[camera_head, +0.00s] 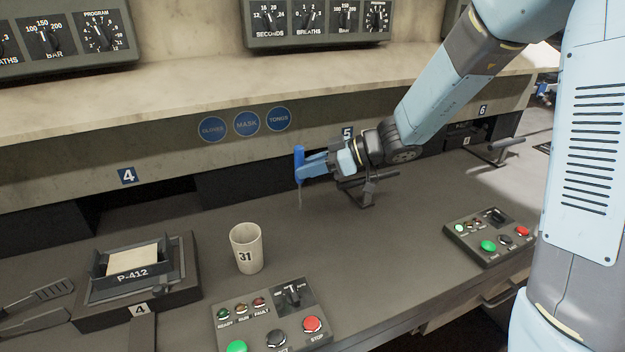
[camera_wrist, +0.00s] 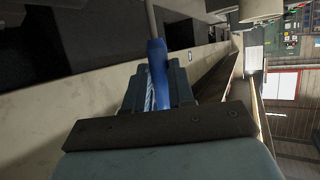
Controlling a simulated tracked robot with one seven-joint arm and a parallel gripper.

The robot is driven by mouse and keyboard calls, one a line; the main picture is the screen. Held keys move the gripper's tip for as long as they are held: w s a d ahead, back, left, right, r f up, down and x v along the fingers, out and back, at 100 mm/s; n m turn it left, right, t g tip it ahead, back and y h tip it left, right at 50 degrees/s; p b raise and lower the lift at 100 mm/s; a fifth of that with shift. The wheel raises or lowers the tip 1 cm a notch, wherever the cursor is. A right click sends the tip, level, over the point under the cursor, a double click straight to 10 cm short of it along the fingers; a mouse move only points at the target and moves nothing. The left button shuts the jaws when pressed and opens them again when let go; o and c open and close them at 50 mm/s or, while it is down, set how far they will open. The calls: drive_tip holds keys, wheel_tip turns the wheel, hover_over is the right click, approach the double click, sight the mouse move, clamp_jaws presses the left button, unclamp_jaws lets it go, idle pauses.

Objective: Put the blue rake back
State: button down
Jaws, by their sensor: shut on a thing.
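The blue rake (camera_head: 299,157) is upright in my gripper (camera_head: 303,166), its blue handle at the top and a thin grey shaft pointing down. My gripper is shut on the blue handle, above the grey bench near the number 5 label. In the wrist view the blue handle (camera_wrist: 157,68) sits between the fingers (camera_wrist: 160,85), with the shaft running off the top edge. The rake's far end is hard to make out. Three round blue labels are on the ledge front behind it; one reads MASK (camera_head: 247,123) and one reads TONGS (camera_head: 278,119).
A cup marked 31 (camera_head: 246,248) stands on the bench (camera_head: 350,240), left of the gripper. Button panels (camera_head: 270,325) (camera_head: 492,236) line the front. A black bracket (camera_head: 366,190) stands below my wrist.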

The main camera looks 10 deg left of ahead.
drive_tip(key=f, duration=0.3)
drive_tip(key=shift+w+a+f, duration=0.15)
drive_tip(key=shift+w+f, duration=0.05)
drive_tip(key=shift+f, duration=0.15)
drive_tip(key=c, duration=1)
unclamp_jaws()
drive_tip(key=shift+o, duration=0.2)
